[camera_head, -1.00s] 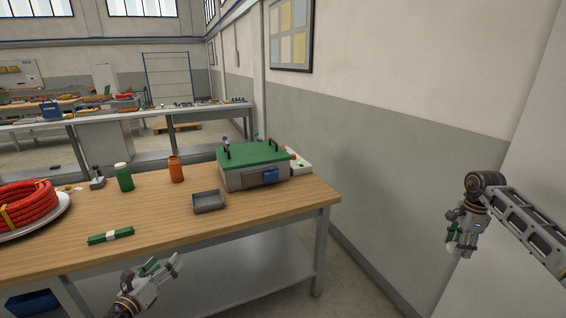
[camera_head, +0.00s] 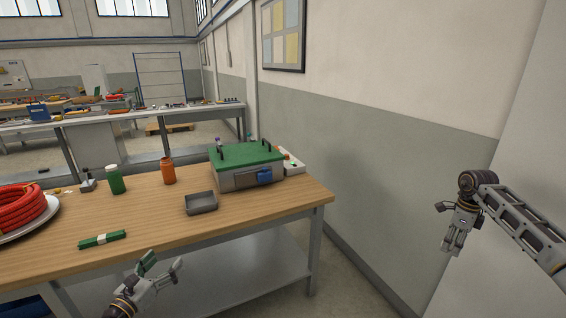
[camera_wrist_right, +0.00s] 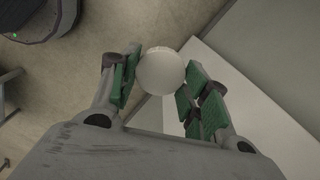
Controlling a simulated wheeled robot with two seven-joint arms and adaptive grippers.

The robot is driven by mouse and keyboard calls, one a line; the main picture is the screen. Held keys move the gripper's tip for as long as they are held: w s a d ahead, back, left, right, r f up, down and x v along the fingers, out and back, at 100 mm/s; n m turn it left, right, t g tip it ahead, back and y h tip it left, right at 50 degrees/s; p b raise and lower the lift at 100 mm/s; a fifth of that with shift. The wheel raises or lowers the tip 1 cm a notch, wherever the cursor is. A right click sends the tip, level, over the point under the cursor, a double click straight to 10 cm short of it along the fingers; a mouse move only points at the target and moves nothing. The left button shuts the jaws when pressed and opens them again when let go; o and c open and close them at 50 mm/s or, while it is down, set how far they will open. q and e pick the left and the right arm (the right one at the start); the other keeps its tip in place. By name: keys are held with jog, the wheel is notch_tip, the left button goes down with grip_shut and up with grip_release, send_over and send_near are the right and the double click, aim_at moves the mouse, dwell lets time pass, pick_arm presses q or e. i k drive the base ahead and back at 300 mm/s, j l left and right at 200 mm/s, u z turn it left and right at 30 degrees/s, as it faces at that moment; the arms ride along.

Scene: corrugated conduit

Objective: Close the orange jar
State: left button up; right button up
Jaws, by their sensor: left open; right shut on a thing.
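The orange jar (camera_head: 168,172) stands upright on the wooden table, left of the grey tray. No white lid shows on its top. My right gripper (camera_head: 454,242) is far to the right of the table, near the wall. It is shut on a round white lid (camera_wrist_right: 161,72), held between the green finger pads in the right wrist view. My left gripper (camera_head: 163,268) is open and empty at the table's front edge, well in front of the jar.
A green jar with a white lid (camera_head: 115,181) stands left of the orange jar. A grey tray (camera_head: 201,203) and a green-lidded case (camera_head: 247,167) are to the right. A green-and-white bundle (camera_head: 102,240) and a red conduit coil (camera_head: 22,209) lie at the left.

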aim_at(167, 167)
jog(key=i+j, duration=1.6)
jog(key=i, duration=0.1)
